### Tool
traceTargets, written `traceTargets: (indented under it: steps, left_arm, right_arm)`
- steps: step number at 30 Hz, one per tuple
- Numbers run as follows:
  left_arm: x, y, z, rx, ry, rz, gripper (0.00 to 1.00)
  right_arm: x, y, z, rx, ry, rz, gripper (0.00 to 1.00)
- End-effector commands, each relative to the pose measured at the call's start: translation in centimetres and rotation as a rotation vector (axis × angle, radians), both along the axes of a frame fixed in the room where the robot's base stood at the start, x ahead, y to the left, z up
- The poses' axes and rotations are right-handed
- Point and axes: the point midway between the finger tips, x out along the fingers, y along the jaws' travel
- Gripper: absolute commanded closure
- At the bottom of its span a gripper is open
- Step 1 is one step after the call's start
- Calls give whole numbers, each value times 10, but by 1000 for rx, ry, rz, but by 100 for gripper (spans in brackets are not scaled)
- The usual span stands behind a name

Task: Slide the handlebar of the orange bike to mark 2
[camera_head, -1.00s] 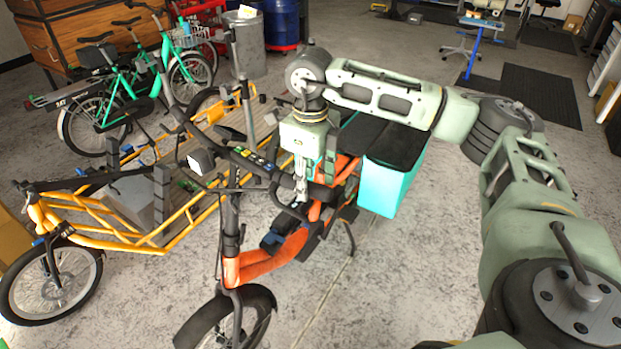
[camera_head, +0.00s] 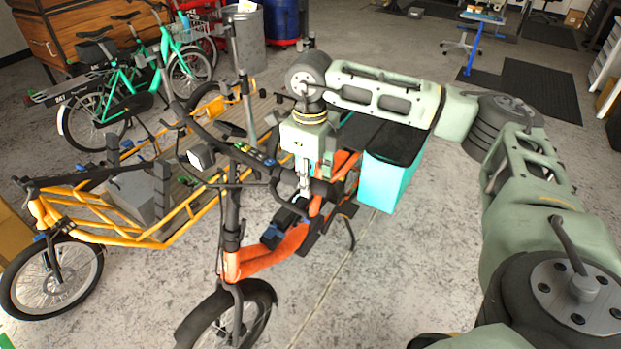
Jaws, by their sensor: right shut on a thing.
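The orange bike (camera_head: 268,256) stands in the middle, with its black front wheel at the bottom. Its dark handlebar (camera_head: 222,146) runs from the upper left towards the lower right across the head tube. My right gripper (camera_head: 303,194) comes down from above on the arm that enters from the right. It is shut on the right-hand part of the handlebar, and its fingertips are partly lost against the dark grip. No mark number is readable. My left gripper is not in view.
A yellow cargo bike (camera_head: 110,226) stands close on the left. A turquoise box (camera_head: 388,181) sits behind my gripper on the right. Green bikes (camera_head: 122,92) and a grey bin (camera_head: 247,42) stand farther back. The floor to the right of the box is open.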

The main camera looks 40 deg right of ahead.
Motion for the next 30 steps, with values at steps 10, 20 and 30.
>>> traceTargets:
  steps: [10,20,30]
  left_arm:
    - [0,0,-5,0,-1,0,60]
    - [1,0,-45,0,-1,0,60]
    - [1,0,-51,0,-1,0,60]
  right_arm:
    - [0,1,-4,0,-1,0,100]
    - [-4,12,-44,2,1,3,100]
    - [-6,15,-49,1,0,2,100]
